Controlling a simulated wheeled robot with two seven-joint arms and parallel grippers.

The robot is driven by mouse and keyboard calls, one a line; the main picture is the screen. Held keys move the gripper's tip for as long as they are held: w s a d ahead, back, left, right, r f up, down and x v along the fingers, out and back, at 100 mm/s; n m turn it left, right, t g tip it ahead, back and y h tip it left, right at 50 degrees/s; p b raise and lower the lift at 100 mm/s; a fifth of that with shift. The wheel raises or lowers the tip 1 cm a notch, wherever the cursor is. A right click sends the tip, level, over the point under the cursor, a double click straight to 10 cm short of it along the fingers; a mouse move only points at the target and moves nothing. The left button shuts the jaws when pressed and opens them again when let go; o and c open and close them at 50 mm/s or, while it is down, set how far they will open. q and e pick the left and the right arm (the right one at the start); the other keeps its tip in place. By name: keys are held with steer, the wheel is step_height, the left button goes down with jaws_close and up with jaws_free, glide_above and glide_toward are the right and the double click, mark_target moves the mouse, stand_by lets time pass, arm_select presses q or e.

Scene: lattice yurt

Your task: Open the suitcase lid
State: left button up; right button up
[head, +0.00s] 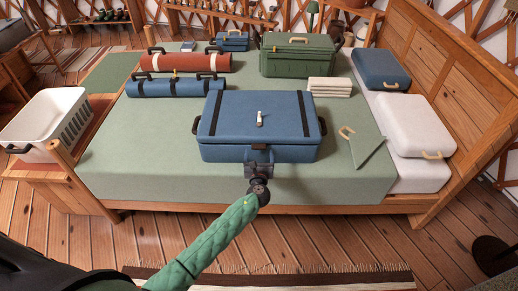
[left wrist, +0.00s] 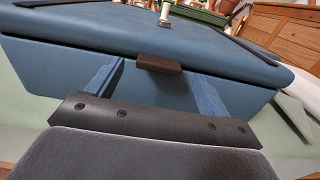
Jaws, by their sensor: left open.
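The blue suitcase (head: 225,128) lies flat on the green bed cover, its lid (head: 285,112) shut. My left gripper (head: 259,156) is at the middle of the suitcase's front side, just under the lid edge. In the left wrist view, my left gripper (left wrist: 154,76) is open, its two blue fingers apart on either side of a brown tab (left wrist: 158,64) on the lid's front edge (left wrist: 80,48). Contact with the tab cannot be told. My right gripper is not in view.
The bed cover (head: 130,165) is clear left of the suitcase. A green envelope-like piece (head: 368,146) and folded white cloths (head: 329,87) lie to the right. Behind are red (head: 190,63) and blue (head: 175,87) rolls and a green case (head: 299,58). White pillow-like cases (head: 415,122) lie far right.

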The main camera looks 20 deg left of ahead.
mark_target(259, 149)
arm_select(q)
steer(key=shift+x, duration=1.75)
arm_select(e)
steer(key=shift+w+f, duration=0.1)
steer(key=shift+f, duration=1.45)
arm_select(q)
steer(key=shift+c, duration=0.4)
